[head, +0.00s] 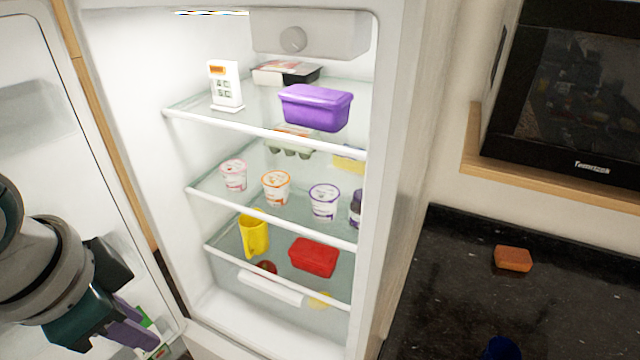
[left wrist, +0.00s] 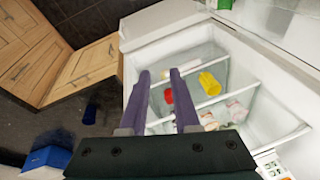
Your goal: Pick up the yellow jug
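The yellow jug (head: 257,238) stands on the lowest glass shelf of the open fridge, toward its left side, with its handle facing the front left. It also shows in the left wrist view (left wrist: 210,83), right of my fingers and beyond their tips. My left gripper (head: 140,325) is at the lower left in the head view, beside the open fridge door and apart from the jug. In the left wrist view its two purple fingers (left wrist: 160,72) are spread with nothing held between them. My right gripper is in neither view.
A red container (head: 314,257) sits right of the jug on the same shelf. Yogurt cups (head: 276,188) stand on the shelf above, and a purple container (head: 316,107) on the top shelf. The open fridge door (head: 75,150) is at left. A sponge (head: 513,259) lies on the dark counter.

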